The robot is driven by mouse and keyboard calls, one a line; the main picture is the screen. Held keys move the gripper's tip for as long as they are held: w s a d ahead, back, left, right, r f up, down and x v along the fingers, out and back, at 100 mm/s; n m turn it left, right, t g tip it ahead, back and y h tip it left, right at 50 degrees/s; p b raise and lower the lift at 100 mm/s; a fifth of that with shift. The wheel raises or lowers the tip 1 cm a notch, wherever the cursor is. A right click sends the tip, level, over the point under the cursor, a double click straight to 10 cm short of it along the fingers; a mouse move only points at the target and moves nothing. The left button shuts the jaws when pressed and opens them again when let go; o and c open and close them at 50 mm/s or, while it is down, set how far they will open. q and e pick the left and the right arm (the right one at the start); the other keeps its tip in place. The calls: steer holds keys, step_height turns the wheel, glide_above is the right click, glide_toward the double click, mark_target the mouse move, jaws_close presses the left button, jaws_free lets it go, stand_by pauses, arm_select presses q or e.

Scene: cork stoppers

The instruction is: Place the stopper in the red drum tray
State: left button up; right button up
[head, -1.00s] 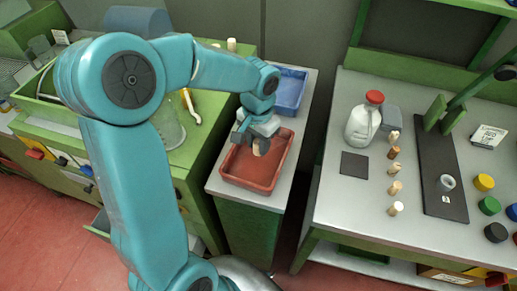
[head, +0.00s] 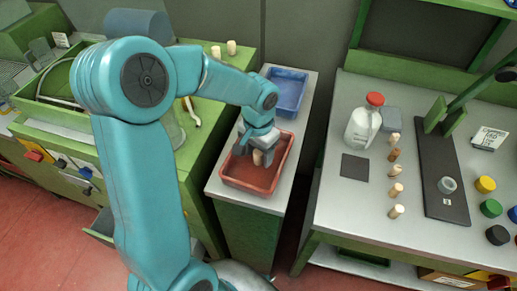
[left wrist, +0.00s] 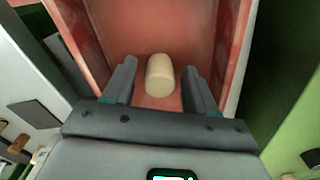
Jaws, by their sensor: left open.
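The pale cork stopper (head: 257,157) is in the red drum tray (head: 232,184), near its middle. The left wrist view shows the stopper (left wrist: 160,75) between the two grey fingers of my left gripper (left wrist: 159,88), with a gap on each side. It seems to rest on the tray floor. The left gripper (head: 256,149) is open and low inside the red tray (left wrist: 214,25), coming from above. It partly hides the stopper and the tray's far side in the head view. My right gripper is not in view.
A blue tray (head: 289,91) stands behind the red one on the same narrow cabinet. On the right bench, several stoppers (head: 396,190) stand in a row near a white jug (head: 363,124) with a red cap, a dark square mat (head: 355,166) and a lever press (head: 443,165).

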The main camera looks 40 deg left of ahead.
mark_target(258, 152)
arm_select(q)
steer(key=shift+w+r, duration=0.1)
steer(key=shift+r, duration=0.3)
step_height(258, 152, up, 12)
steer(key=shift+f+p, duration=0.2)
steer(key=shift+p, duration=0.25)
